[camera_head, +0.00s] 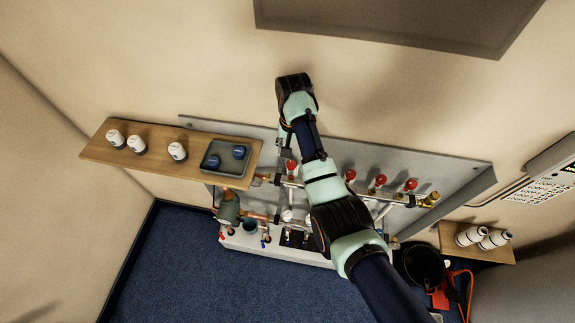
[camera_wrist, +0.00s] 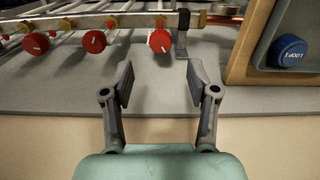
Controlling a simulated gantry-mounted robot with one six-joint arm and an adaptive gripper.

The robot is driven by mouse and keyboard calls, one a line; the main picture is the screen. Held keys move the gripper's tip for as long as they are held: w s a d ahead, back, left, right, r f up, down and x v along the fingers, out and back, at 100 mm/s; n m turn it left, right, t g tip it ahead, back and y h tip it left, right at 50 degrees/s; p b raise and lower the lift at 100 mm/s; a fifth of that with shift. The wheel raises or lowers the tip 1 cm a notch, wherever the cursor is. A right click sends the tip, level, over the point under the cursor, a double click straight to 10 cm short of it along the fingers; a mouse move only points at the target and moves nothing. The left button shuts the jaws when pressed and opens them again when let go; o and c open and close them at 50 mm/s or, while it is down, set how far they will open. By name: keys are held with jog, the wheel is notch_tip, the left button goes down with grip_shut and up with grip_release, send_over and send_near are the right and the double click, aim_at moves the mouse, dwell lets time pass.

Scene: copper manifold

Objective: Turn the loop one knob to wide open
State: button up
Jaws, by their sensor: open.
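A row of several red knobs stands along the brass manifold bar. The one nearest the shelf (camera_wrist: 160,40) lies just beyond the gap between my fingers in the wrist view, and it also shows below the gripper in the head view (camera_head: 291,166). It bears a small white mark. Other red knobs (camera_wrist: 94,41) sit to its left in the wrist view. I cannot tell which red knob is loop one. A blue cap (camera_wrist: 288,50) lettered LOOP 1 lies in the grey tray (camera_wrist: 262,52). My gripper (camera_wrist: 158,82) is open and empty, apart from the knobs.
The wooden shelf (camera_head: 95,152) holds the tray with two blue caps and several white thermostat heads (camera_head: 177,150). It stands close beside my gripper. A black bucket (camera_head: 422,264) and a small shelf with white bottles (camera_head: 478,237) are at right.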

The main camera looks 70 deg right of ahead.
aim_at(291, 164)
notch_tip(291, 164, down, 8)
jog(key=shift+r, duration=0.15)
grip_shut()
dwell(0.4)
